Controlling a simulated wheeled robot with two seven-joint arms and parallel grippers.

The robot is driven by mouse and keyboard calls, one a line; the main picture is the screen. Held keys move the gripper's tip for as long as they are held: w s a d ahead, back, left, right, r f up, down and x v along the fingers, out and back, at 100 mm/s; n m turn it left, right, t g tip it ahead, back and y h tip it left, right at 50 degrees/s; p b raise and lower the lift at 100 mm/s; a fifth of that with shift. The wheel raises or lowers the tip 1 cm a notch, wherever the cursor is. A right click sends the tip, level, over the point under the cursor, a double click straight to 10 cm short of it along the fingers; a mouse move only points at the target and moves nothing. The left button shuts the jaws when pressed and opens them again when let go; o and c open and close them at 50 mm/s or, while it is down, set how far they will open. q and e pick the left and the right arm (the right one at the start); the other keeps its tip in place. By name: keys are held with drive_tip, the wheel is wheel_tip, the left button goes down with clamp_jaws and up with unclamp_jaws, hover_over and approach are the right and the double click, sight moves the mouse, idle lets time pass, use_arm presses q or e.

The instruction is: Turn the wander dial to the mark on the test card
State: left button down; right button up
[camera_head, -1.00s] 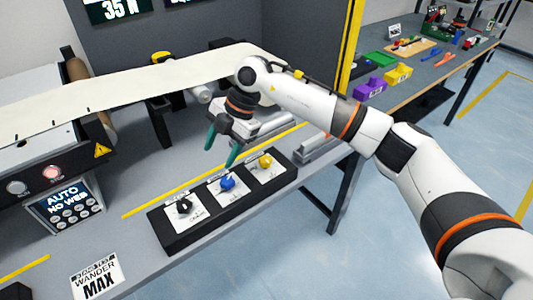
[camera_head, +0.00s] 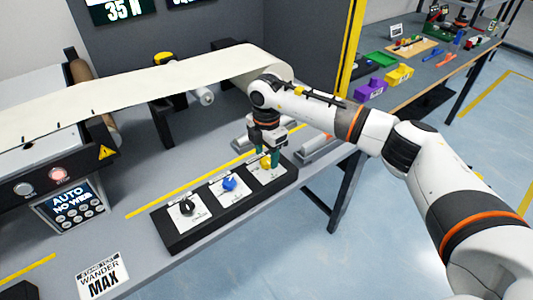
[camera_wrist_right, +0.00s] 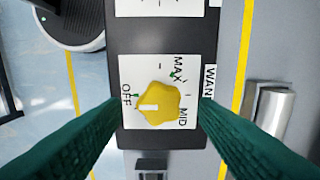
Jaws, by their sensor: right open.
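The test card (camera_head: 101,276) lies at the front left of the bench and reads WANDER MAX. The wander dial is the yellow knob (camera_head: 265,163) at the right end of the black dial panel (camera_head: 224,235). In the right wrist view the yellow knob (camera_wrist_right: 160,104) sits on a white plate with OFF, MID and MAX labels. Its white line lies on the side towards OFF. My right gripper (camera_head: 268,158) is open over the knob. In the wrist view its green fingers (camera_wrist_right: 160,101) are on either side of the knob, apart from it. My left gripper does not show.
A blue knob (camera_head: 229,184) and a black knob (camera_head: 187,207) share the panel, left of the yellow one. Metal rollers (camera_head: 320,146) lie behind the panel. A pale web (camera_head: 150,82) runs above the bench. A control screen (camera_head: 70,203) stands at left.

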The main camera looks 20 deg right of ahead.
drive_tip(key=shift+f, duration=0.7)
drive_tip(key=c, duration=1)
drive_tip(key=shift+o, duration=0.2)
